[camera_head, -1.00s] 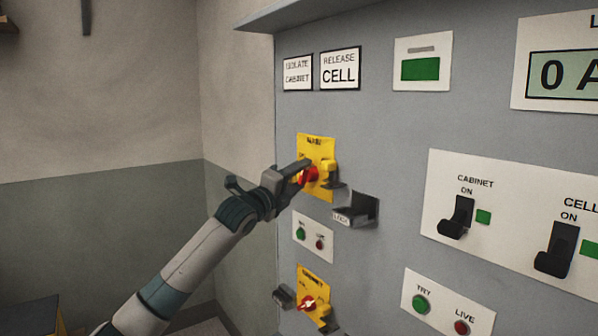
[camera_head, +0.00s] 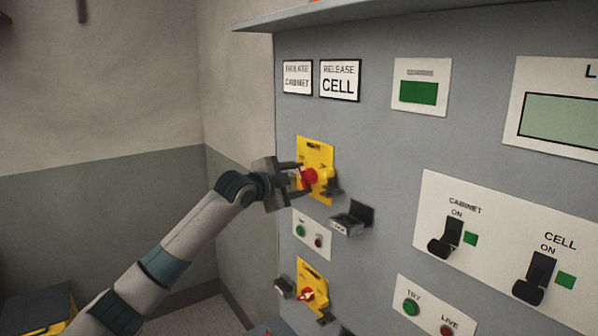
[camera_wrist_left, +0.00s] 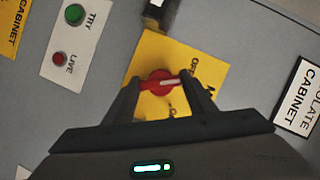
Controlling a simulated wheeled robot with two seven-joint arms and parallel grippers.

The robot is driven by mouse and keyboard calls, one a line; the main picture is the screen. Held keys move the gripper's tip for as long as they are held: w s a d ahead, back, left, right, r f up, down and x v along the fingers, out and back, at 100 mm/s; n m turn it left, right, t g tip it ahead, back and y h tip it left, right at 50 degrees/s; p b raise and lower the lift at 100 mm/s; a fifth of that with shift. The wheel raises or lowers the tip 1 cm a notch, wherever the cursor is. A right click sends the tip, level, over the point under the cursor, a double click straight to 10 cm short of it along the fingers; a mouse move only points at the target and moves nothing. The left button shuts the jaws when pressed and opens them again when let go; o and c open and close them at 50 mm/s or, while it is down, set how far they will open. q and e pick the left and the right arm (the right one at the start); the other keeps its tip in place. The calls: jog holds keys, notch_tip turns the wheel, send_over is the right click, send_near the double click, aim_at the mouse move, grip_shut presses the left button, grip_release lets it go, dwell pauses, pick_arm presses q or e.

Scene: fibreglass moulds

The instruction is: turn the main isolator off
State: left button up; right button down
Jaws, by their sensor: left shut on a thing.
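The main isolator is a yellow plate (camera_head: 326,157) on the grey panel with a red rotary handle (camera_head: 308,178) in its middle. My left gripper (camera_head: 300,178) is shut on this handle. In the left wrist view, the two fingers of my left gripper (camera_wrist_left: 158,90) lie on either side of the red handle (camera_wrist_left: 158,80). The handle's white line points nearer the OFF lettering than the other marking on the yellow plate (camera_wrist_left: 205,75). Whether it sits fully at OFF, I cannot tell. My right gripper is not in view.
A dark bracket (camera_head: 350,219) sticks out right below the main isolator. A second yellow isolator (camera_head: 312,288) is lower down. Label plates (camera_head: 340,83), a blank display (camera_head: 565,122) and black switches (camera_head: 445,238) are on the panel. A ledge (camera_head: 350,17) juts out above.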

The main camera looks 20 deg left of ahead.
pick_arm(q)
jog(key=shift+n+g+h+p, duration=0.35)
jog(key=shift+n+g, duration=0.25)
jog(key=shift+n, duration=0.5)
jog(key=o, duration=1)
jog(key=shift+o, duration=0.2)
